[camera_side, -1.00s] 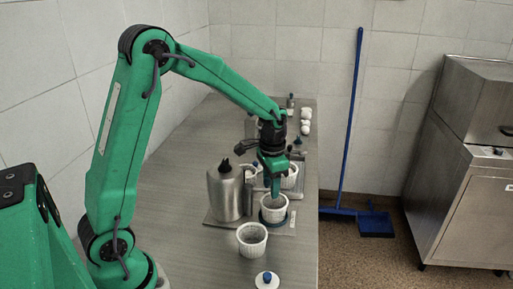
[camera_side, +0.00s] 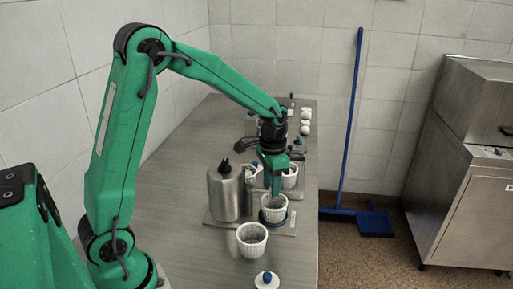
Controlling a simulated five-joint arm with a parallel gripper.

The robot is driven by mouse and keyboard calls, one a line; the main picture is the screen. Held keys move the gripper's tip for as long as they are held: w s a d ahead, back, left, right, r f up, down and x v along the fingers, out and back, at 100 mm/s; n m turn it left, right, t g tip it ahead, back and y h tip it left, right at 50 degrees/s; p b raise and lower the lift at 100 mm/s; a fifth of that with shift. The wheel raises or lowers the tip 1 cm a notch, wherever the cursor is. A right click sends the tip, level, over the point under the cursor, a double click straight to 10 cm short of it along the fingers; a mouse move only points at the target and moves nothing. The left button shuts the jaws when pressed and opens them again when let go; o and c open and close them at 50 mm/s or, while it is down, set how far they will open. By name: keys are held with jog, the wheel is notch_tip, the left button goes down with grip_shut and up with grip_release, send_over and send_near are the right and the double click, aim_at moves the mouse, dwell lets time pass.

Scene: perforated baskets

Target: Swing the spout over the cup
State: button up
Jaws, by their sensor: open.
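A steel canister (camera_side: 225,194) with a black top stands on a flat base plate (camera_side: 217,222). A white ribbed cup (camera_side: 274,210) stands on a blue ring to its right. My gripper (camera_side: 276,190) points down, open, with its fingertips just over or inside this cup's mouth; I cannot tell which. The spout is not clear to see; my gripper and wrist cover the space between canister and cup. Another white ribbed cup (camera_side: 252,240) stands nearer, in front of the plate.
A white lid with a blue knob (camera_side: 267,280) lies at the table's front right. More white cups (camera_side: 289,177) stand behind my gripper, with white round items (camera_side: 305,124) farther back. The table's left side (camera_side: 175,190) is clear.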

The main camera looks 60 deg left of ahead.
jog(key=shift+r, duration=3.05)
jog(key=s+d+r+n+t, duration=0.1)
jog(key=s+d+r+t, duration=0.1)
jog(key=s, duration=0.7)
jog(key=s+d+r+n+t, duration=0.2)
jog(key=s+r, duration=0.3)
jog(key=s, duration=0.5)
jog(key=shift+s+r+t, duration=0.25)
jog(key=shift+r+t, duration=0.05)
jog(key=shift+t, duration=0.5)
